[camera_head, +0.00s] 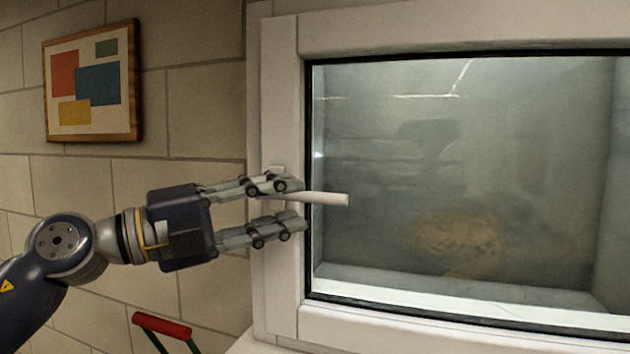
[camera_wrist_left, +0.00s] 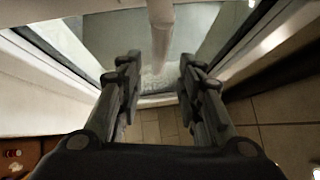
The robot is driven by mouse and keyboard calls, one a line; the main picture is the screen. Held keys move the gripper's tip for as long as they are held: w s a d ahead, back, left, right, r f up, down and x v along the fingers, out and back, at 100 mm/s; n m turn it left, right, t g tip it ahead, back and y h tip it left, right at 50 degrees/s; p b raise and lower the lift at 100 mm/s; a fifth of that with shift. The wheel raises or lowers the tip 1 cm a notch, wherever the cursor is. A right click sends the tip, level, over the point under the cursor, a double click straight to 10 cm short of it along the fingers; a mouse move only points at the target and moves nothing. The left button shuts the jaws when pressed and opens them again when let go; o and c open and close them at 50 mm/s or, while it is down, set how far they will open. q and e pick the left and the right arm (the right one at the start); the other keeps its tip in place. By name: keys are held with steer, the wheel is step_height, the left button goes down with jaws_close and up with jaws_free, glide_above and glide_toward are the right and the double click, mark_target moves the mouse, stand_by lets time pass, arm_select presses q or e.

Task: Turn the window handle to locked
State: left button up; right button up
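The window handle (camera_head: 328,199) is a white bar on the left side of the white window frame (camera_head: 281,110). It lies nearly horizontal and points right across the glass (camera_head: 420,170). My left gripper (camera_head: 292,205) is open at the handle's base end, with one finger above the bar and one below. In the left wrist view the handle (camera_wrist_left: 161,30) shows as a pale bar near the gap between the two open fingers (camera_wrist_left: 157,75). Whether a finger touches it I cannot tell. My right gripper is in neither view.
A framed picture (camera_head: 92,83) hangs on the block wall (camera_head: 200,100) left of the window. A red-topped handle (camera_head: 161,325) of some object stands below my left arm. The window frame juts out close to my left fingers.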

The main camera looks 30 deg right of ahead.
mark_target(313, 198)
arm_select(q)
steer(key=d, duration=0.1)
steer(key=d+p, duration=0.1)
steer(key=d, duration=0.2)
steer(key=shift+s+d+r, duration=0.25)
steer(key=shift+d+r, duration=0.05)
steer(key=shift+d+p, duration=0.4)
steer(key=shift+d, duration=0.35)
steer(key=shift+a, duration=0.2)
steer(key=shift+d, duration=0.1)
steer(key=c, duration=0.5)
jaws_close()
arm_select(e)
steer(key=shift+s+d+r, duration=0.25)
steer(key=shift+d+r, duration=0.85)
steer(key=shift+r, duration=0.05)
